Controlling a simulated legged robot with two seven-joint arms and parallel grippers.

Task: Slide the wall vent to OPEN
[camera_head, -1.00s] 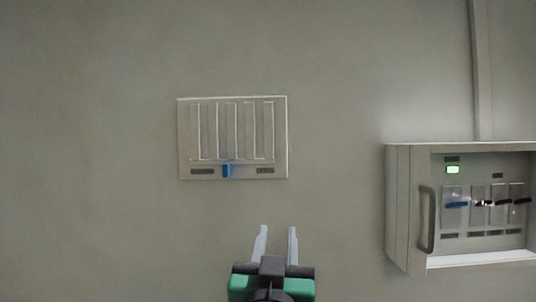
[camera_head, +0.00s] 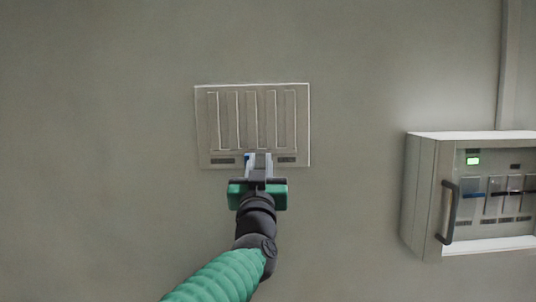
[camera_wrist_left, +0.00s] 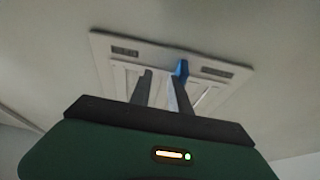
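The wall vent (camera_head: 302,125) is a pale square plate with upright slats and two small dark labels along its lower edge, unreadable here. Its blue slider tab (camera_head: 247,157) sits between the labels, nearer the left one, mostly hidden by a finger. My left gripper (camera_head: 258,161) is at the vent's lower edge with its fingers apart. In the left wrist view, the blue tab (camera_wrist_left: 182,69) appears at the tip of the right-hand finger, not between the fingers; I cannot tell whether they touch. The vent (camera_wrist_left: 101,44) looks upside down there. My right gripper is not in view.
A grey wall box (camera_head: 420,195) with a dark handle, a green light and several switches is mounted at the right. A vertical conduit (camera_head: 509,65) rises above it. The wall around the vent is bare.

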